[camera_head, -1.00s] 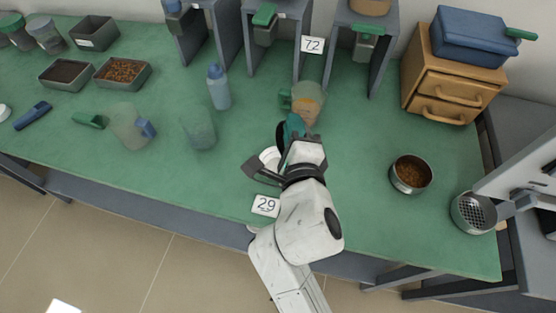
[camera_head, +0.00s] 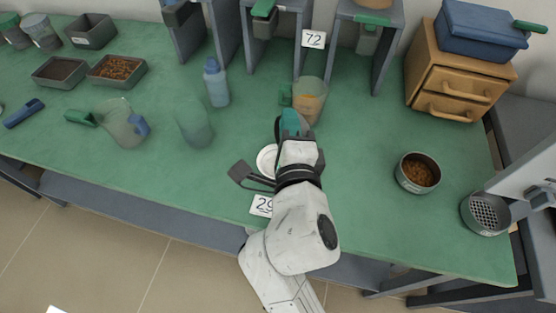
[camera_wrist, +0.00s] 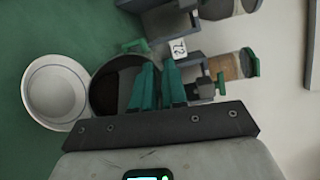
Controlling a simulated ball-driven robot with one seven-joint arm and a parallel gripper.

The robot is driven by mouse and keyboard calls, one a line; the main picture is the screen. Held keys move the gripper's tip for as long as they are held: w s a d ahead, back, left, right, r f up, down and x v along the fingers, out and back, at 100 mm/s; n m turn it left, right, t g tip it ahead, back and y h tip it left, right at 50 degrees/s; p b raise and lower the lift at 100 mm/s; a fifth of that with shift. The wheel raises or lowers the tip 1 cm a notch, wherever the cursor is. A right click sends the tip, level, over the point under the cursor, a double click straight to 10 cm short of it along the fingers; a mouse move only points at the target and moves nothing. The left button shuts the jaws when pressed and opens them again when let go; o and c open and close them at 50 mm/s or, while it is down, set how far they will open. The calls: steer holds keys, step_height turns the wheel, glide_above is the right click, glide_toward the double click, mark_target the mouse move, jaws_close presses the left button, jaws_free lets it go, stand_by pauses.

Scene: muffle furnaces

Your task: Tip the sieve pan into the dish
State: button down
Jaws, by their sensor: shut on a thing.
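My gripper (camera_head: 291,122) is over the middle of the green table, its teal fingers (camera_wrist: 158,85) shut on the rim of a dark round pan, the sieve pan (camera_wrist: 110,90). In the head view the pan is mostly hidden behind my gripper. Its inside looks dark in the wrist view, and I cannot tell what is in it. The white round dish (camera_wrist: 54,92) lies just left of the pan in the wrist view and looks empty. In the head view the dish (camera_head: 265,158) shows beside my gripper, partly covered by it.
A clear jug (camera_head: 310,98) with orange-brown contents stands close beyond my gripper. A metal pan of brown grains (camera_head: 405,180) and a perforated sieve (camera_head: 487,213) are at the right. A blue bottle (camera_head: 216,84) and clear vessels (camera_head: 193,125) stand left. Number stands (camera_head: 313,39) are behind.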

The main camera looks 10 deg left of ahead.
steer(key=shift+s+a+n+t+b, duration=0.4)
steer(key=shift+n+b, duration=0.1)
steer(key=shift+b, duration=1.05)
steer(key=shift+r, duration=0.1)
steer(key=shift+s+a+f+n+t+b, duration=0.3)
steer(key=shift+n+b, duration=0.5)
steer(key=shift+b, duration=0.9)
steer(key=shift+s+a+r, duration=0.1)
steer(key=shift+a+r, duration=0.1)
steer(key=shift+r, duration=0.05)
steer(key=shift+f+b, duration=0.15)
steer(key=shift+b, duration=0.4)
steer(key=shift+s+a+n+t+y+b, duration=0.3)
steer(key=shift+s+a+n+t+b, duration=0.1)
steer(key=shift+n+b, duration=0.65)
steer(key=shift+s+a+f+b, duration=0.1)
steer(key=shift+f+b, duration=0.1)
steer(key=shift+b, duration=0.45)
steer(key=shift+s+a+n+y+b, duration=0.3)
steer(key=shift+n+b, duration=0.35)
steer(key=shift+b, duration=0.35)
